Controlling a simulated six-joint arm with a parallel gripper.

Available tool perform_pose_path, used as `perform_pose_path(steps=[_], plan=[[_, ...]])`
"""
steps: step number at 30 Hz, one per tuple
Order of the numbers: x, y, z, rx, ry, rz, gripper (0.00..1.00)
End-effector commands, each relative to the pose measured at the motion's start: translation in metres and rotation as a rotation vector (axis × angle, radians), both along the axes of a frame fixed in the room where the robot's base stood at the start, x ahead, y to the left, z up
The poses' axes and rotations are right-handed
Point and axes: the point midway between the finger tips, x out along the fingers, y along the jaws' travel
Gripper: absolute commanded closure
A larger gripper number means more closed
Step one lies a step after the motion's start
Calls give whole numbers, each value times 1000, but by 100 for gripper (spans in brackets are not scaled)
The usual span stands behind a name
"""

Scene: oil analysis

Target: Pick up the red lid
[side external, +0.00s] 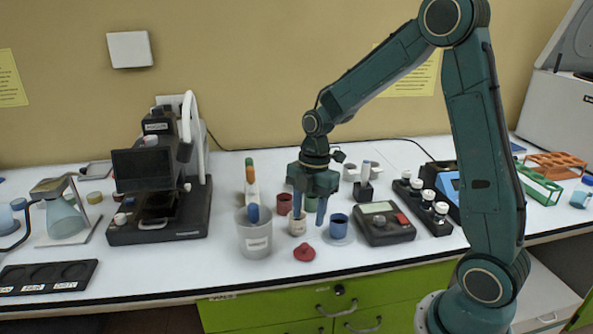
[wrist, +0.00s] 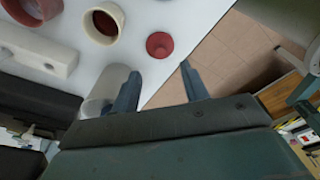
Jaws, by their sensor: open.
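The red lid (side external: 304,254) lies flat on the white bench near its front edge. In the wrist view a small round red piece, apparently this lid (wrist: 159,45), sits by the bench edge, ahead of the gap between my fingers. My gripper (side external: 309,207) points down, open and empty, above and behind the lid and over a small cream jar (side external: 297,225). In the wrist view both fingers of my gripper (wrist: 160,86) stand wide apart, with nothing between them.
A large grey beaker (side external: 255,241) holding pens stands left of the lid. A blue cup (side external: 339,227) on a saucer stands to the right, with a dark scale (side external: 384,224) beyond. A red cup (side external: 284,204) is behind. The cream jar (wrist: 103,22) also shows in the wrist view.

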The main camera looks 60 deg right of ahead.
Motion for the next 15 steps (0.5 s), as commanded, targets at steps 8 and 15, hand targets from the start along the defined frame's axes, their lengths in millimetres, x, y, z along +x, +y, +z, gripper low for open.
perform_pose_path(steps=[8,15], plan=[[0,4,-25,1,0,1,55],[0,4,-27,0,0,0,55]])
